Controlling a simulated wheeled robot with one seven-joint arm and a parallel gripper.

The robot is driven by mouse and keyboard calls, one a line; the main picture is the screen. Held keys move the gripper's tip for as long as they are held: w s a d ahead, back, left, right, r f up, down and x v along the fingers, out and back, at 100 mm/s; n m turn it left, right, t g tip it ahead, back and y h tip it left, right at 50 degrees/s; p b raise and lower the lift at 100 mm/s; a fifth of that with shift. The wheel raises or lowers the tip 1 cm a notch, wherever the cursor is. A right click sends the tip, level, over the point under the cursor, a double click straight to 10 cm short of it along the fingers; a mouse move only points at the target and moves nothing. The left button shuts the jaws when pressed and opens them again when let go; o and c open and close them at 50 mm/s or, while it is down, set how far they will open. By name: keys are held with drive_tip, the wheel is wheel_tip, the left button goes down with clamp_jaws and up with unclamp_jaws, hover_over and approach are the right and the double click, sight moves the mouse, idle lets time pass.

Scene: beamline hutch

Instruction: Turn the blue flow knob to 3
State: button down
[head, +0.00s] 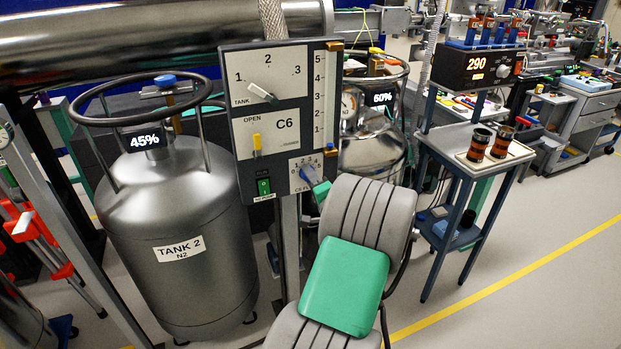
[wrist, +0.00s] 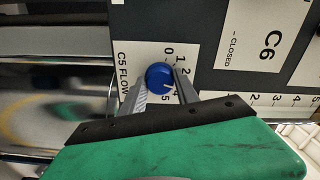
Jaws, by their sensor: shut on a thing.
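The blue flow knob (head: 306,176) is at the lower right of the grey control panel, under a small scale from 0 to 5. In the wrist view the knob (wrist: 159,76) sits beside the label "C5 FLOW", with the panel turned sideways. My gripper (wrist: 160,84) is shut on the knob, one finger on each side. A small pale mark on the knob's lower right side seems to face the 4 to 5 end of the scale; its exact reading is unclear. The right finger hides the 3. In the head view my gripper (head: 312,182) reaches the knob from the lower right.
The panel (head: 230,120) also has a tank selector (head: 262,92), a yellow open/closed lever (head: 257,145) and a green switch (head: 264,187). TANK 2 (head: 180,270) stands to the left. A cart with a tray (head: 520,150) stands to the right, with open floor beyond.

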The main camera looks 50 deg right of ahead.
idle(0.4)
drive_tip(key=c, duration=0.9)
unclamp_jaws()
drive_tip(key=shift+w, duration=0.1)
drive_tip(key=b+v, duration=0.1)
drive_tip(key=v, duration=0.7)
